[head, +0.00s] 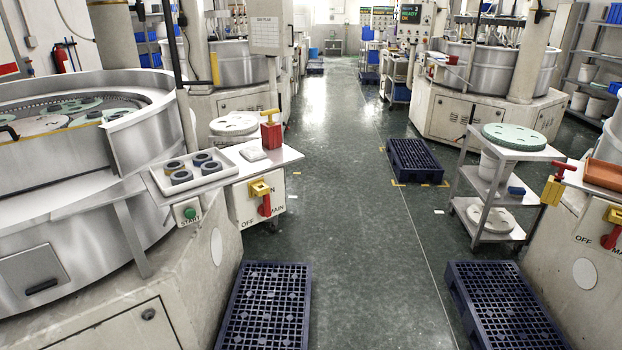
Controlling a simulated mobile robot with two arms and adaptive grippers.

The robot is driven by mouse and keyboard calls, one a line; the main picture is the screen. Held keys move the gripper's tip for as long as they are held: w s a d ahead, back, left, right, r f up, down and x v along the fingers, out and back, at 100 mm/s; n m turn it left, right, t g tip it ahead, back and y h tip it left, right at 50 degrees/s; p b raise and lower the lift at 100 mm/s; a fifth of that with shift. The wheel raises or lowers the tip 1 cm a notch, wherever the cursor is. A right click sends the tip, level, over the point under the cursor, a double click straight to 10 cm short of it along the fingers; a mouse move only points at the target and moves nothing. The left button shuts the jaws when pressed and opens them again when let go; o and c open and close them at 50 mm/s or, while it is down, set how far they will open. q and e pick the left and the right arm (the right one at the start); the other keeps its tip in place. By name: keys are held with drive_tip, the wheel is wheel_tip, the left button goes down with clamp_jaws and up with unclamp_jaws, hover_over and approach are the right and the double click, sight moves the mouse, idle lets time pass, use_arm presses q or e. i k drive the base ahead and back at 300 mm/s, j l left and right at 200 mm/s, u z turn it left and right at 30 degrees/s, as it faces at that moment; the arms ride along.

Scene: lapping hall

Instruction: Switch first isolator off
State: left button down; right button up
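An isolator (262,197) with a red handle on a yellow plate is on the white box at the end of the left machine's shelf. Its handle hangs down. "OFF" stands to its lower left and "MAIN" to its right. A second isolator (612,231), also red and yellow, is on the machine at the right edge. Its handle points down and slightly left, with "OFF" to its left. I cannot tell which isolator is the first, nor be sure of either switch position. Neither of my grippers is in view.
Blue pallets (265,305) (503,305) lie at front left and front right. A cart (500,190) stands at the right. The central aisle (345,230) is clear.

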sight(264, 210)
drive_tip(key=i+l, duration=0.3)
drive_tip(key=i+l+u, duration=0.1)
drive_tip(key=i+l, duration=0.2)
drive_tip(key=l, duration=0.2)
drive_tip(key=i+l, duration=0.25)
drive_tip(key=l, duration=0.2)
drive_tip(key=i+l+u, duration=0.1)
drive_tip(key=i+l, duration=0.2)
drive_tip(key=l, duration=0.15)
